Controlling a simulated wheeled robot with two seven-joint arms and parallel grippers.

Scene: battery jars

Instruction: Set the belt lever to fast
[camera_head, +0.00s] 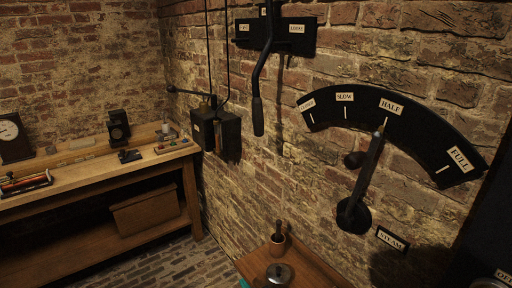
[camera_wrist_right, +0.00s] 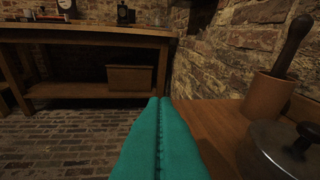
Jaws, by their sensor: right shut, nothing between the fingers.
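The belt lever (camera_head: 264,68) is a bent black bar on the brick wall, in the upper middle of the head view. It hangs from a black plate (camera_head: 306,36) with two small white labels; the right one seems to read LOOSE, and the left is too small to read surely. The lever's thick grip (camera_head: 258,117) points down. My right gripper (camera_wrist_right: 160,101) has teal fingers pressed together, empty, in the wrist view. In the head view only a teal bit (camera_head: 243,283) shows at the bottom edge, well below the lever. My left gripper is out of view.
A steam lever (camera_head: 365,175) stands near HALF on a dark arc to the right. A black switch box (camera_head: 215,132) with a side arm is left of the belt lever. A small wooden table (camera_head: 310,272) holds a mortar-like cup (camera_wrist_right: 268,98) and a lidded pot (camera_wrist_right: 285,155). A workbench (camera_head: 90,165) is at left.

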